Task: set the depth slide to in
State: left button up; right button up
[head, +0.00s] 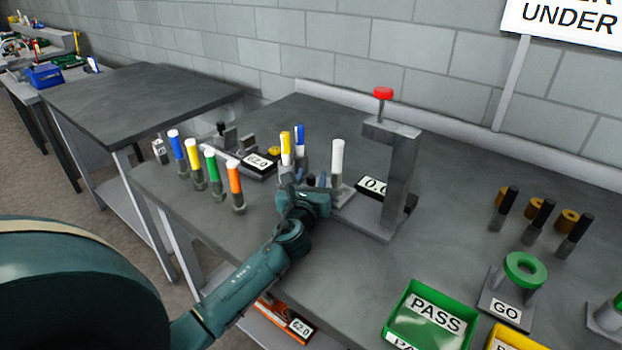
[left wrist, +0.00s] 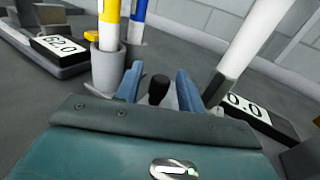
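My left gripper (head: 303,183) is low over the grey bench, in front of the yellow and blue handled tools. In the left wrist view, its two blue fingers (left wrist: 158,92) are apart. A small black knob (left wrist: 157,88) stands between them, with a gap on each side. It looks like the slide's knob, but its base is hidden behind the gripper body. The grey upright stand (head: 398,175) with a red knob (head: 383,93) on top is just right of the gripper. Its display (head: 374,187) reads 0.0. My right gripper is not in view.
A white-handled tool (head: 337,158) stands close right of the gripper. A yellow-handled tool (head: 285,148) in a grey holder is close behind it. Several coloured handles stand left, near a 62.0 display (head: 262,162). A green PASS bin (head: 428,318) is front right.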

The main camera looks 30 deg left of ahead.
pick_arm(q)
jog(key=shift+c, duration=0.5)
grip_shut()
